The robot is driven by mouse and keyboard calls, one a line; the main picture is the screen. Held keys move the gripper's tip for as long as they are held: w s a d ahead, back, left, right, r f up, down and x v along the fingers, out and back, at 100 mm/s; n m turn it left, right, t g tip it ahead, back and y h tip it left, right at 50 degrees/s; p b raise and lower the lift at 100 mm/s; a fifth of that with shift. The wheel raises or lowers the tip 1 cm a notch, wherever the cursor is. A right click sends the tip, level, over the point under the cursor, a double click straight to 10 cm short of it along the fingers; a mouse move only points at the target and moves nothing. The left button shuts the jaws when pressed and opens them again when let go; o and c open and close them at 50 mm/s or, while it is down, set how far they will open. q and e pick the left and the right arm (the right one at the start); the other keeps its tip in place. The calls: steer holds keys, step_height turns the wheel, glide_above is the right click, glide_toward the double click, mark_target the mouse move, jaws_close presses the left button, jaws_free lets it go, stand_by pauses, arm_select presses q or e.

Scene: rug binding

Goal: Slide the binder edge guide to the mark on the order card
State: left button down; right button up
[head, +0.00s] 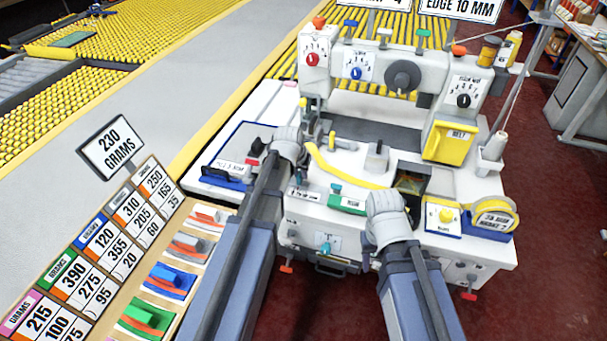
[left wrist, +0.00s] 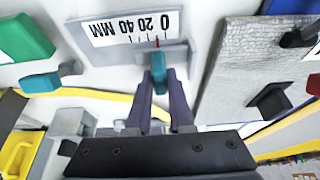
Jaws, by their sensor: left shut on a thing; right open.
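The binder edge guide has a teal knob (left wrist: 158,72) in a grey slot beside a white millimetre scale (left wrist: 130,26), upside down in the left wrist view. A thin red pointer (left wrist: 157,42) stands near the 0 end, between 0 and 20; its exact reading is unclear. My left gripper (left wrist: 160,98) is shut on the knob; in the head view its wrist (head: 286,147) is over the machine's left front. The order card (head: 460,8) reads "EDGE 10 MM" and is cut off at the top. My right gripper (head: 388,212) is open above the machine's right front, its fingertips mostly hidden.
The white binding machine (head: 465,185) carries dials, a yellow belt cover (head: 450,142) and a tape roll (head: 495,215). A yellow strip (head: 345,178) crosses its top. A green block (left wrist: 25,38) and a grey textured piece (left wrist: 245,75) flank the guide.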

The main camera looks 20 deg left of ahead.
arm_select(q)
steer(key=c, duration=0.8)
jaws_free()
steer(key=p+v, duration=0.7)
steer(key=shift+s+r, duration=0.2)
steer(key=shift+r, duration=0.2)
steer(key=s+d+m+g, duration=0.1)
steer(key=s+d+g, duration=0.1)
steer(key=s+d, duration=0.5)
steer(key=s+d+f+m+g+y, duration=0.1)
steer(key=s+d, duration=0.6)
steer(key=s, duration=0.7)
steer(key=shift+d+f+m+g+y, duration=0.3)
steer(key=shift+m+g, duration=0.4)
steer(key=shift+g, duration=0.3)
